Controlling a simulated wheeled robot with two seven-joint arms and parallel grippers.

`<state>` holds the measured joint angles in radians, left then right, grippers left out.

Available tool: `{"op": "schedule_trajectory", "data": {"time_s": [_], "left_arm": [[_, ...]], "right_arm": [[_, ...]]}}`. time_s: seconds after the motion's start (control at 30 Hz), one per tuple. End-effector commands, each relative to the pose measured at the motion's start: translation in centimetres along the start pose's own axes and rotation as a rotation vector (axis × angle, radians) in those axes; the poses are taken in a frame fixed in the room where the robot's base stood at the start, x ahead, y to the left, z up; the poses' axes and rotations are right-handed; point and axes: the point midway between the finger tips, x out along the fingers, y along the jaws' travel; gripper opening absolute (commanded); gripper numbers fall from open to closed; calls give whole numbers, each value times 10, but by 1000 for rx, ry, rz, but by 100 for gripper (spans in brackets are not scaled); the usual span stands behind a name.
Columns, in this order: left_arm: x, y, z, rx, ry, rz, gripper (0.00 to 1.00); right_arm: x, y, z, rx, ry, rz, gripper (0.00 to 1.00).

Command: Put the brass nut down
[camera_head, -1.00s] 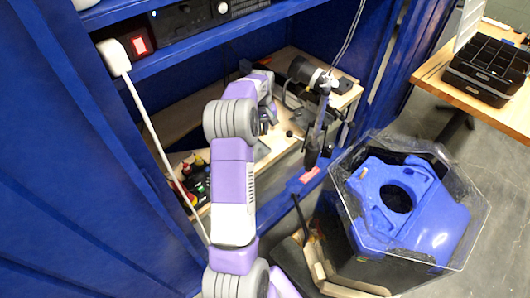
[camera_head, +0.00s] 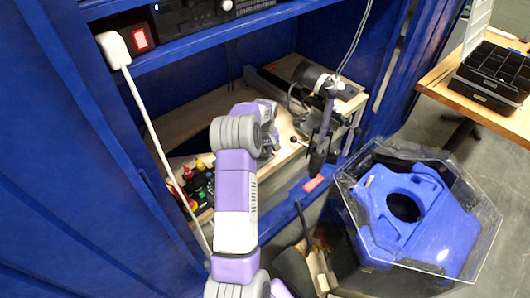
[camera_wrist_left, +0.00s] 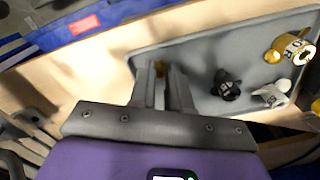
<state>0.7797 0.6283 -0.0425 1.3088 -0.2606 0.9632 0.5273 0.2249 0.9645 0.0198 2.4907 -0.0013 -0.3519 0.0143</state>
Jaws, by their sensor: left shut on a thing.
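My left gripper (camera_wrist_left: 164,76) is shut on a small brass-coloured piece, the brass nut (camera_wrist_left: 159,69), which shows only as a sliver between the fingertips in the left wrist view. The fingers are over the edge of a grey tray (camera_wrist_left: 200,53) lying on a pale wooden surface. I cannot tell whether the nut touches the tray. In the head view my left gripper (camera_head: 269,140) is over the bench inside the blue cabinet, and the nut cannot be made out. My right gripper is not in view.
In the wrist view, a black part (camera_wrist_left: 226,85), a white part (camera_wrist_left: 273,93) and a larger brass-coloured part (camera_wrist_left: 290,48) sit at the tray's right. In the head view, a black cylindrical device (camera_head: 314,77) stands right of my gripper. A clear-lidded tank (camera_head: 440,262) stands outside.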

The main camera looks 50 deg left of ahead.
Motion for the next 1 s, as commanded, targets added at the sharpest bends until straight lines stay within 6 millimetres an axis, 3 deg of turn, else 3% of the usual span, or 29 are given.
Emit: {"op": "schedule_trajectory", "data": {"time_s": [0.07,0.1,0.17,0.53,0.67,1.0], "left_arm": [[3,0,0,0,0,-1,0],[3,0,0,0,0,-1,19],[3,0,0,0,0,0,28],[-4,0,0,0,2,1,28],[-24,0,-1,-1,4,1,28],[-96,0,-1,0,4,1,28]], "right_arm": [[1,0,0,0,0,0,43],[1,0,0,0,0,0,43],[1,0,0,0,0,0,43],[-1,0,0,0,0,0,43],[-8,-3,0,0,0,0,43],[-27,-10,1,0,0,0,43]]}}
